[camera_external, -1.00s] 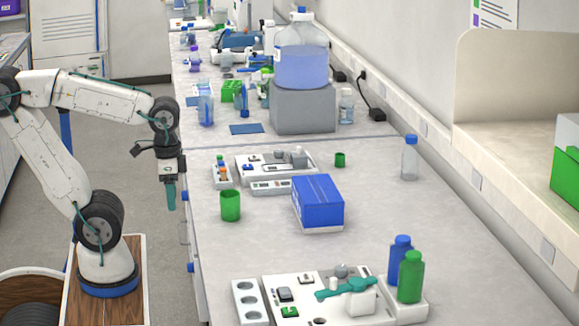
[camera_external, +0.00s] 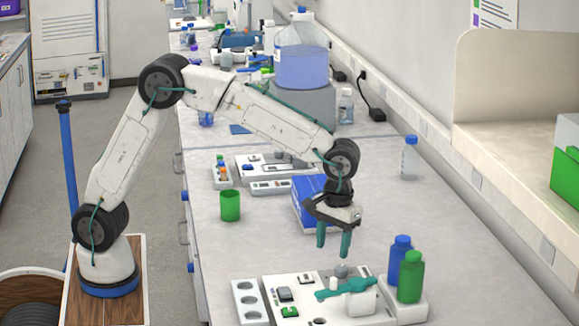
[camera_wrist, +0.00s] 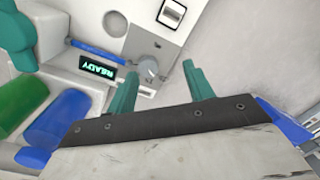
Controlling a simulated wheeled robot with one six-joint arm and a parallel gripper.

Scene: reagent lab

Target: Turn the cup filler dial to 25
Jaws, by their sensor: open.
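A white device (camera_external: 263,290) stands at the front of the bench. It carries a grey round dial (camera_external: 341,271), taken as the cup filler dial. In the wrist view the dial (camera_wrist: 149,71) shows near the top middle, beside a dark display (camera_wrist: 97,68) reading READY. The dial's number marks are too small to read. My gripper (camera_external: 333,252) is open and empty, pointing down above the dial and apart from it. In the wrist view its two teal fingers (camera_wrist: 160,78) appear to either side of the dial.
A teal lever-like part (camera_external: 345,289) is close to the dial. Blue (camera_external: 400,258) and green (camera_external: 411,278) bottles stand just right of it. A blue box (camera_external: 308,205) lies behind my gripper, and a green cup (camera_external: 230,205) stands left.

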